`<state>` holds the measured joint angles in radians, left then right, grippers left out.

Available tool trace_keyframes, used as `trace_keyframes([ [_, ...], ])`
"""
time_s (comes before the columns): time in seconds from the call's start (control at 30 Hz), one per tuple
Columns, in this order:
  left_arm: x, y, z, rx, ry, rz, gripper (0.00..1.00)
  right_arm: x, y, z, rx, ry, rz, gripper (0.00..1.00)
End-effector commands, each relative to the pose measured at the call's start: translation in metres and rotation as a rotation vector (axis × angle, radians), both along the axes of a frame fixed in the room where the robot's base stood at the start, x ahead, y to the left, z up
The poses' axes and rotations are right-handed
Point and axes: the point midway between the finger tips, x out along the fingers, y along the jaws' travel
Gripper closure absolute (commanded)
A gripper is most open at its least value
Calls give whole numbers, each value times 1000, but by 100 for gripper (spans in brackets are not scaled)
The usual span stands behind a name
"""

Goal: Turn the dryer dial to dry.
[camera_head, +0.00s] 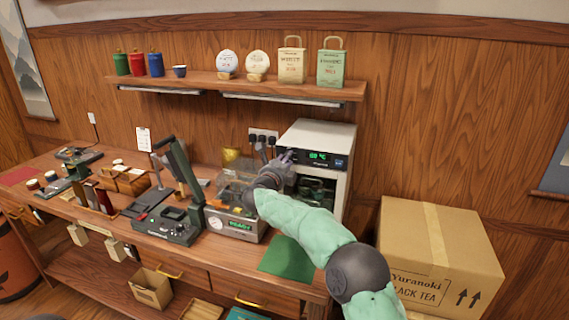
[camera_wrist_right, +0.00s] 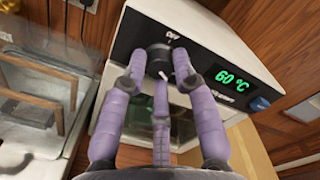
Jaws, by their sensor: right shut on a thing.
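The dryer (camera_head: 318,138) is a white box with a black front panel at the right end of the workbench. It also shows in the right wrist view (camera_wrist_right: 200,25), where its green display reads 60 °C. Its black round dial (camera_wrist_right: 158,55) sits on the panel left of the display, below a small white label that looks like OFF. My right gripper (camera_wrist_right: 160,66) is shut on the dial, with purple fingers on either side and one below. In the head view my right gripper (camera_head: 284,158) reaches the panel's left part and hides the dial. The dial's exact setting is unclear. My left gripper is out of view.
A clear-lidded machine (camera_head: 236,226) with a green display stands left of the dryer. A black press-like device (camera_head: 178,190) stands farther left. A green mat (camera_head: 288,260) lies at the bench's front. A large cardboard box (camera_head: 440,250) stands right of the bench. A shelf (camera_head: 235,85) hangs above.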

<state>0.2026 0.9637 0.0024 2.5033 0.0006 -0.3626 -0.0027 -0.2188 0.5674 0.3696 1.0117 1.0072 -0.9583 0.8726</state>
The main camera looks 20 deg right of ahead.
Motion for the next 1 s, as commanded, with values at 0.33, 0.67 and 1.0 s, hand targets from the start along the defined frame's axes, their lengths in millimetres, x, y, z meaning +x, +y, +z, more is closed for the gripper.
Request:
trace_keyframes([
  [0.33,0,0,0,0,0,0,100,-1,-6,-2,3,1,-13,63],
  [0.67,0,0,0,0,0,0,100,0,-2,-2,2,2,-5,47],
  [1.0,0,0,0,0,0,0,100,-24,15,-1,0,3,-2,47],
])
